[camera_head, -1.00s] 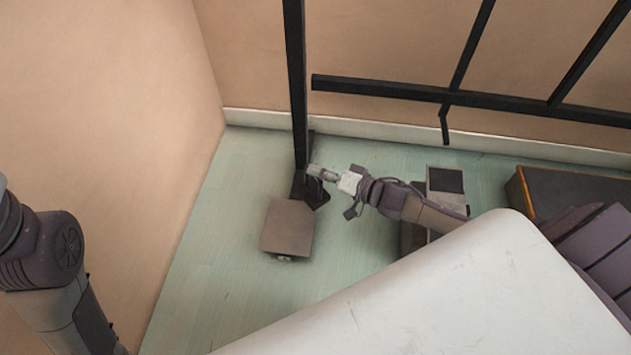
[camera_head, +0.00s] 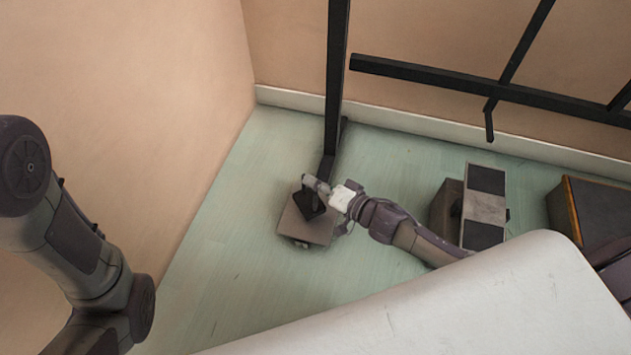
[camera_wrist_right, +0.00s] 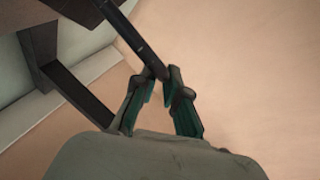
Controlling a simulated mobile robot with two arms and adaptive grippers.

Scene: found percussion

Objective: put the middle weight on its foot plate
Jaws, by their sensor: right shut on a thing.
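My right gripper (camera_head: 312,184) is shut on a dark stem, which the right wrist view shows between its fingertips (camera_wrist_right: 165,85). Below it in the head view is a dark, diamond-shaped block (camera_head: 309,206), which I take as the weight on that stem. The block overlaps the brown square foot plate (camera_head: 318,236) on the floor. I cannot tell whether it rests on the plate or hangs just above it. Only links of my left arm show at the left; its gripper is out of view.
A dark upright post (camera_head: 337,70) with a floor foot stands just behind the plate. A dark rail (camera_head: 420,75) runs along the wall. A grey block with black pads (camera_head: 485,207) and a dark-topped box (camera_head: 605,215) stand right. Floor left of the plate is clear.

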